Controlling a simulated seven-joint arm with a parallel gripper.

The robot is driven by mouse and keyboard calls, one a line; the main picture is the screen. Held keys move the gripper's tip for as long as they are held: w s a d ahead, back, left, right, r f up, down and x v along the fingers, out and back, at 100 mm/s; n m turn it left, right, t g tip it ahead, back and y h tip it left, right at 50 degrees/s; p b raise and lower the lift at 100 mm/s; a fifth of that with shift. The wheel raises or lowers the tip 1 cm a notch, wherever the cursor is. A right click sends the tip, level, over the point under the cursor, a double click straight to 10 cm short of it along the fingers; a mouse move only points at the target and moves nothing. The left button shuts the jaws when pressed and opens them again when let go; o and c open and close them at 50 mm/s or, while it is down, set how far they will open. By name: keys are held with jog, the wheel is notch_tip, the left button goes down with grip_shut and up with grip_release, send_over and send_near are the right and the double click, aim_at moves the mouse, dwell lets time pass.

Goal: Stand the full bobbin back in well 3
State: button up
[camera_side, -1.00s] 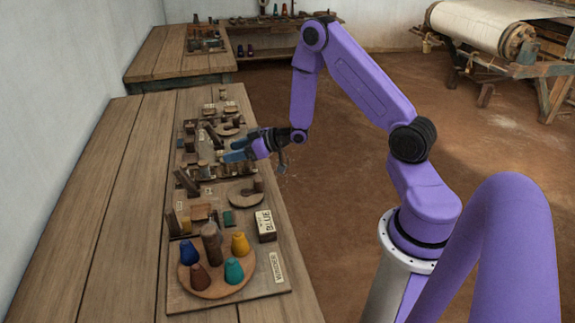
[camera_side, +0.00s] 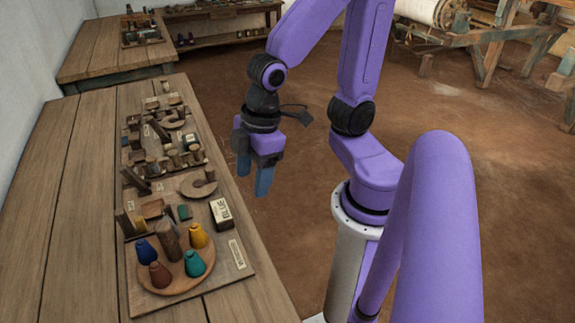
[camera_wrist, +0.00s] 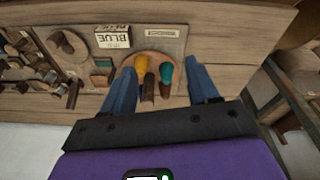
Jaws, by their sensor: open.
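My gripper (camera_side: 252,182) is open and empty, its blue fingers pointing down beside the bench's right edge in the side view. In the wrist view my gripper (camera_wrist: 160,72) frames the round wooden tray (camera_side: 172,284) from above, apart from it. Coloured cone-shaped bobbins stand upright on the tray: blue (camera_side: 146,252), yellow (camera_side: 198,236), teal (camera_side: 194,263) and reddish brown (camera_side: 159,274). A taller brown post (camera_side: 168,243) stands among them. The yellow bobbin (camera_wrist: 141,64) and teal bobbin (camera_wrist: 166,73) also show in the wrist view. I cannot tell which is the full bobbin or where well 3 is.
A box labelled BLUE (camera_side: 222,213) stands behind the tray. The bench's left planks (camera_side: 62,215) are clear. A loom (camera_side: 480,40) stands at the far right.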

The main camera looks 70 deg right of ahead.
jog(key=s+d+r+n+g+h, duration=0.1)
jog(key=s+d, duration=0.1)
jog(key=s, duration=0.4)
jog(key=shift+d+r, duration=0.25)
dwell(0.8)
